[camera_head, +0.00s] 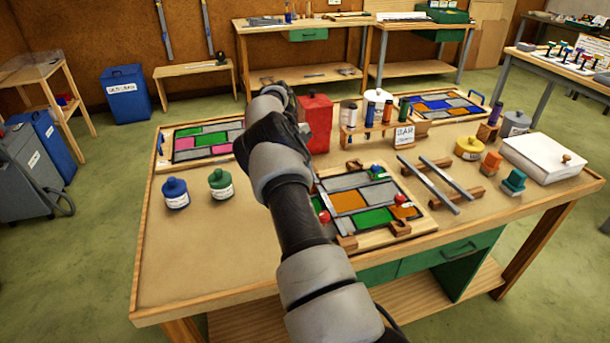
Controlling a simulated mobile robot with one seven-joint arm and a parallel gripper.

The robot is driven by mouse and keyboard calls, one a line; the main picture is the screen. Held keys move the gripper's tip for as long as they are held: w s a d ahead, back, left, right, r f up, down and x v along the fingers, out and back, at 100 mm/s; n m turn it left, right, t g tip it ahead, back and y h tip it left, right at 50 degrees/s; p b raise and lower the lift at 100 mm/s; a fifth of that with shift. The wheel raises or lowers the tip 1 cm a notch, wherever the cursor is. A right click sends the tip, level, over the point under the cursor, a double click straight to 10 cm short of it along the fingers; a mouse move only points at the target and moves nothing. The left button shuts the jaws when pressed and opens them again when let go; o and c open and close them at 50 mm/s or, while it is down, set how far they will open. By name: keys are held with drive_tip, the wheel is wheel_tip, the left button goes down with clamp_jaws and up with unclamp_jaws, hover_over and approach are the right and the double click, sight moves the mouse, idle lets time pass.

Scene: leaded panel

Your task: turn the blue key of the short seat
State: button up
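A leaded panel (352,181) with grey, orange and green panes lies on a wooden board (428,224) at the table's front middle. Small wooden blocks (401,228) sit along the board's edge. Red knobs (401,198) and a small green-and-blue piece (376,170) are on or beside the panel. I cannot tell whether that piece is the blue key, nor which part is the short seat. My arm crosses the panel's left side and hides part of it. My gripper's fingers are not visible.
Two metal strips (428,184) lie across wooden bars right of the panel. A red canister (317,122), a bottle rack (364,127) and another panel (443,105) stand behind. Blue (175,194) and green (221,184) jars stand left. The table's front left is clear.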

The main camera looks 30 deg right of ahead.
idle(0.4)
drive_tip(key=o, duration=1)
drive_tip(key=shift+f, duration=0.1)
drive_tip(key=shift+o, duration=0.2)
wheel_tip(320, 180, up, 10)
drive_tip(key=shift+p, duration=0.35)
